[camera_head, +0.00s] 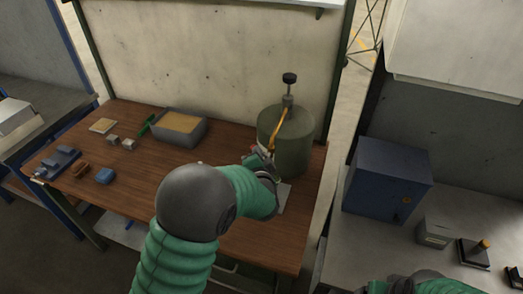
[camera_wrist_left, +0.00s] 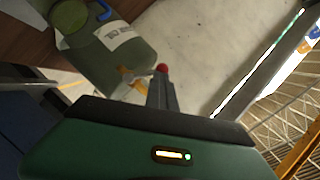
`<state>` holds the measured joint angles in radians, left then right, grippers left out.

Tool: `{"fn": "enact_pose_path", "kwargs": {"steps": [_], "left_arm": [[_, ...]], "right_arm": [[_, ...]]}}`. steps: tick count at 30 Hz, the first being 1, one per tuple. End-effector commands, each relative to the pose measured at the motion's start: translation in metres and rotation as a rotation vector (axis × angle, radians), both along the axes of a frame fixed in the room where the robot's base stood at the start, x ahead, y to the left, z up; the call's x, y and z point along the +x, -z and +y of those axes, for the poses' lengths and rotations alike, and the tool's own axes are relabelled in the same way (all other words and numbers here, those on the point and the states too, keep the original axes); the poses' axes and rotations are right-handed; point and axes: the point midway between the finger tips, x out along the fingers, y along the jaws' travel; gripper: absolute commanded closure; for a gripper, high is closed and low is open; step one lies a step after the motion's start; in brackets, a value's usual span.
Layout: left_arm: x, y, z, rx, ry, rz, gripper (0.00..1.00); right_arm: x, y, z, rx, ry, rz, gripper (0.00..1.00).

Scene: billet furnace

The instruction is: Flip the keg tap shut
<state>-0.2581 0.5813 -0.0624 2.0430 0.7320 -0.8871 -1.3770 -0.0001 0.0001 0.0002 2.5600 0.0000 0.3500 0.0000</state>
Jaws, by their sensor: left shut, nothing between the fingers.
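The olive-green keg (camera_head: 292,150) stands upright at the right end of the wooden table, with a black-knobbed pump (camera_head: 289,79) on top. An orange-yellow hose (camera_head: 279,125) runs down its front to near my left gripper (camera_head: 267,155). The tap is mostly hidden there by my gripper, and its position is unclear. In the left wrist view the keg (camera_wrist_left: 125,55) lies beyond my shut, empty gripper (camera_wrist_left: 162,82). An orange piece (camera_wrist_left: 135,76) shows just left of the fingers, and a small red tip (camera_wrist_left: 162,68) shows at their end. I cannot tell whether they touch. My right gripper is out of view.
The wooden table (camera_head: 150,165) also holds a grey bin (camera_head: 179,128), a blue block (camera_head: 105,176) and several small items at its left. A concrete panel (camera_head: 220,60) stands behind. A blue cabinet (camera_head: 385,180) stands on the grey bench at right, across a gap.

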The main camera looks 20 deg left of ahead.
Motion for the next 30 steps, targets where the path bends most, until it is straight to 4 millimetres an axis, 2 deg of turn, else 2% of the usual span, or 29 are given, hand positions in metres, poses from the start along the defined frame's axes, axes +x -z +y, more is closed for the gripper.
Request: {"fn": "enact_pose_path", "kwargs": {"steps": [15, 30], "left_arm": [[0.001, 0.011, 0.018, -0.410, -0.003, 0.008, 1.00], [0.000, 0.016, 0.021, -0.406, -0.002, 0.011, 1.00]], "right_arm": [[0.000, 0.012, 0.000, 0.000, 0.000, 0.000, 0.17], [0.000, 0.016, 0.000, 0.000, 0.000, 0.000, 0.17]]}}
